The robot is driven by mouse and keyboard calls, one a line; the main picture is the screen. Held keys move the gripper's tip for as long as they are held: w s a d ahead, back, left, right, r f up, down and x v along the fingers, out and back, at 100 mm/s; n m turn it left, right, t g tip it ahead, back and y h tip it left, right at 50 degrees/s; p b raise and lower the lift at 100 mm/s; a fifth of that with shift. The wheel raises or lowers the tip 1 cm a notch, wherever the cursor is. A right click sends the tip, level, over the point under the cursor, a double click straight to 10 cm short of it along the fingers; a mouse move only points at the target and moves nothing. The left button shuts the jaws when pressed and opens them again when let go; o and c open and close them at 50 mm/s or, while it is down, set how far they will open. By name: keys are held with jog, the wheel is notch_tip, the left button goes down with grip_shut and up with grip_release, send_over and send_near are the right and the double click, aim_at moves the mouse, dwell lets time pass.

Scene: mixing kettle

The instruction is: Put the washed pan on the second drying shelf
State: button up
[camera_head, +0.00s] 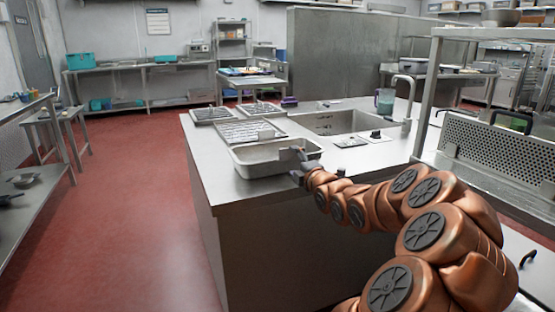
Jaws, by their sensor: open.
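The grey rectangular pan (262,168) sits on the steel counter (228,189) near its front edge. My gripper (298,165) is open at the pan's right front corner. One dark finger shows over the rim inside the pan and another shows outside its wall; contact cannot be told at this size. Which rack is the drying shelf is not clear. A tall shelf unit (233,31) stands at the back wall, and a steel rack (437,75) with a perforated panel stands at the right.
Dish racks (246,131) lie behind the pan. A low steel table (33,199) stands at the left. Red floor (120,220) is clear between.

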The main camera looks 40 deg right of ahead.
aim_at(288, 155)
jog(key=shift+w+d+r, duration=0.15)
jog(key=shift+w, duration=0.55)
jog(key=shift+w+d+r, duration=0.1)
jog(key=shift+w+r, duration=0.05)
jog(key=shift+w, duration=0.5)
jog(key=shift+x, duration=1.15)
jog(key=shift+d, duration=0.1)
grip_shut()
